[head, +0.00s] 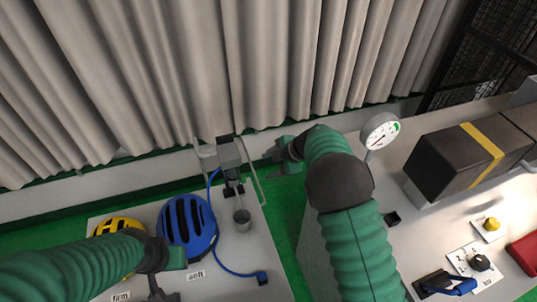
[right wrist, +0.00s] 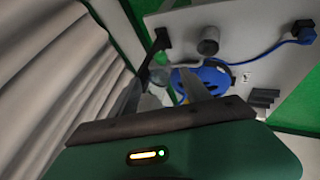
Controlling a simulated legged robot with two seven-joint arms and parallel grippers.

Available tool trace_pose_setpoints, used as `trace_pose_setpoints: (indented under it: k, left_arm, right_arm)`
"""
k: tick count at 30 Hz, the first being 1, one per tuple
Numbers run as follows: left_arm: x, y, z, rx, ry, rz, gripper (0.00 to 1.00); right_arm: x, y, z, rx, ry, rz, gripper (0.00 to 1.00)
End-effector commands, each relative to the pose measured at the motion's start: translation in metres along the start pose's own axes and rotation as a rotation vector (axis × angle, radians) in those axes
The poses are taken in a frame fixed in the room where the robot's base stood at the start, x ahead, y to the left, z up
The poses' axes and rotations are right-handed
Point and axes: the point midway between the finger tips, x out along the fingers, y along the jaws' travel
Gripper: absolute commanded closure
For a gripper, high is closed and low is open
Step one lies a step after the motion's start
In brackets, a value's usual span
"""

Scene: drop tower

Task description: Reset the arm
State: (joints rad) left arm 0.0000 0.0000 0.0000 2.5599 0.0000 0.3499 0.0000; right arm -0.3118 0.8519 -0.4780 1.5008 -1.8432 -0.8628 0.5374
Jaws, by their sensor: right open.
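A grey drop rig with a dark block on top (head: 229,155) and a pale bent tube frame stands at the back of the table. A grey metal cup (head: 242,219) sits just in front of it and also shows in the right wrist view (right wrist: 208,41). My right gripper (head: 275,157) is open and empty, just right of the rig's frame; contact is not clear. Its fingers show in the right wrist view (right wrist: 163,92). My left gripper (head: 160,284) is at the lower left, near the blue helmet; its jaw opening is unclear.
The blue helmet (head: 187,227) sits behind the "soft" label; a yellow helmet (head: 118,226) is partly hidden by my left arm. Right bench: gauge (head: 380,131), black-yellow box (head: 463,160), dial (head: 479,262), yellow button (head: 492,224), blue-handled switch (head: 455,286).

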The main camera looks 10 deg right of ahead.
Motion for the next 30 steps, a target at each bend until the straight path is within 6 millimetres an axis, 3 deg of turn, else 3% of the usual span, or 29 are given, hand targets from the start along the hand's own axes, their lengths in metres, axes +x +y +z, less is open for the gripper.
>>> trace_pose_setpoints:
  k: [5,8,11,13,14,16,18,21,24,27,30]
  left_arm:
    - [0.001,0.000,0.000,0.000,0.000,0.000,0.64]
    - [0.008,0.000,0.002,0.000,0.000,0.000,0.64]
    - [0.021,0.000,0.005,0.000,0.000,0.000,0.64]
    - [0.031,0.000,0.007,0.000,0.000,0.000,0.64]
    - [0.035,0.000,0.008,0.000,0.000,0.000,0.64]
    - [0.044,0.000,0.011,0.000,0.000,0.000,0.64]
    - [0.052,0.000,0.012,0.000,0.000,0.000,0.64]
    - [0.060,0.000,0.014,0.000,0.000,0.000,0.64]
    - [0.065,0.000,0.015,0.000,0.000,0.000,0.64]
    - [0.068,0.000,0.016,0.000,0.000,0.000,0.64]
    - [0.069,0.000,0.016,0.000,0.000,0.000,0.64]
  right_arm:
    - [-0.001,0.002,0.000,0.010,0.001,0.014,0.44]
    - [-0.011,0.017,0.003,0.099,0.002,0.128,0.44]
    - [-0.039,0.034,0.021,0.314,-0.031,0.339,0.44]
    - [-0.066,0.027,0.045,0.527,-0.093,0.474,0.44]
    - [-0.076,0.016,0.056,0.623,-0.127,0.513,0.44]
    - [-0.096,-0.026,0.078,0.854,-0.218,0.559,0.44]
    - [-0.107,-0.084,0.089,1.068,-0.311,0.544,0.44]
    - [-0.114,-0.166,0.086,1.305,-0.418,0.461,0.44]
    - [-0.116,-0.234,0.072,1.475,-0.492,0.357,0.44]
    - [-0.117,-0.277,0.057,1.578,-0.533,0.275,0.44]
    - [-0.118,-0.296,0.048,1.626,-0.549,0.235,0.44]
